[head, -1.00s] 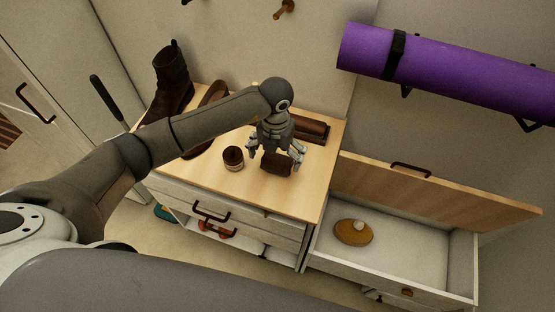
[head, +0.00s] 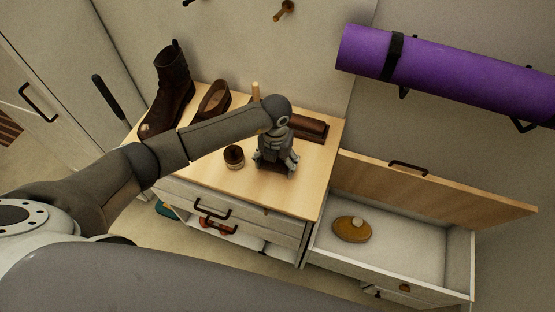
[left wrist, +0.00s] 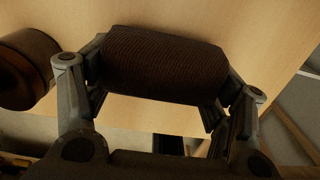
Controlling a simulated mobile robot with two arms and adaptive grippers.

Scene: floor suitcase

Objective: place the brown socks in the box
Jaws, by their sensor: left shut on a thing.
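The brown socks (left wrist: 165,62) are a dark, ribbed roll between the fingers of my left gripper in the left wrist view. My left gripper (head: 274,164) is shut on them over the wooden cabinet top in the head view, where the gripper mostly hides them. I cannot tell whether the socks touch the top. The box (head: 440,250) is the open, pale compartment to the right, with its wooden lid (head: 440,187) raised. A yellow-brown oval thing with a pale knob (head: 352,229) lies inside it. My right gripper is not in view.
A small dark jar (head: 234,157) stands left of my gripper. A tall brown boot (head: 170,95), a low brown shoe (head: 212,101) and a dark brown item (head: 308,128) are on the cabinet top (head: 312,185). A purple mat roll (head: 450,70) hangs on the wall.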

